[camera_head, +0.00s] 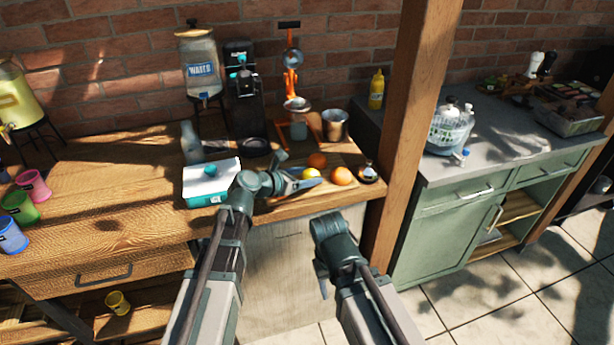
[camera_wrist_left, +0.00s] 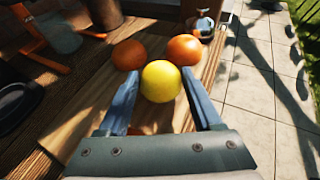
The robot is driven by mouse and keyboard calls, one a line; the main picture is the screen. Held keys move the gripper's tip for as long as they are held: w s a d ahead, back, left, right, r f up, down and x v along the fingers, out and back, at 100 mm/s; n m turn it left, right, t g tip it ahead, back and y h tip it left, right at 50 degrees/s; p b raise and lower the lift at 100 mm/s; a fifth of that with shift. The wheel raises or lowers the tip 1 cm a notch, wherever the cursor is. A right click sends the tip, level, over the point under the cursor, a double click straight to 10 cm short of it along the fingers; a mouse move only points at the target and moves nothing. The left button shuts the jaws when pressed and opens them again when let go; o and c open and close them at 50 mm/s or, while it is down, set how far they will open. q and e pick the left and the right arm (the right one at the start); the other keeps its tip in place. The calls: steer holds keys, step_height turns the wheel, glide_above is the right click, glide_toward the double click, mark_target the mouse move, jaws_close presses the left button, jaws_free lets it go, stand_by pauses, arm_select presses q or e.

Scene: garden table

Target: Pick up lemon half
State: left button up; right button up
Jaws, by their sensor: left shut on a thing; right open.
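The yellow lemon half (camera_head: 311,173) is at the right front of the wooden counter. In the left wrist view the lemon half (camera_wrist_left: 161,81) shows as a round yellow shape between the two fingers. My left gripper (camera_head: 308,183) is shut on it; the fingers stand on either side of it. I cannot tell whether it is clear of the surface below. No cut face is clearly visible. My right gripper (camera_head: 322,284) is low in front of the counter, away from the fruit, open and empty.
Two oranges, one behind (camera_head: 317,160) and one to the right (camera_head: 341,176), are close to the lemon half. A teal and white box (camera_head: 209,184) stands left of my left gripper. An orange-framed press (camera_head: 291,80) and a metal cup (camera_head: 335,124) stand behind. A wooden post (camera_head: 413,110) rises at the right.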

arm_select(q)
step_height(320, 180, up, 2)
steer(key=shift+p, duration=0.5)
steer(key=s+a, duration=0.3)
steer(key=a, duration=0.1)
steer(key=s+a, duration=0.7)
steer(key=a, duration=0.1)
steer(key=shift+s+r+p, duration=0.3)
steer(key=shift+r+p, duration=0.05)
arm_select(e)
step_height(320, 180, up, 3)
steer(key=shift+f, duration=0.2)
arm_select(q)
steer(key=shift+d, duration=0.1)
arm_select(e)
steer(key=shift+d, duration=0.1)
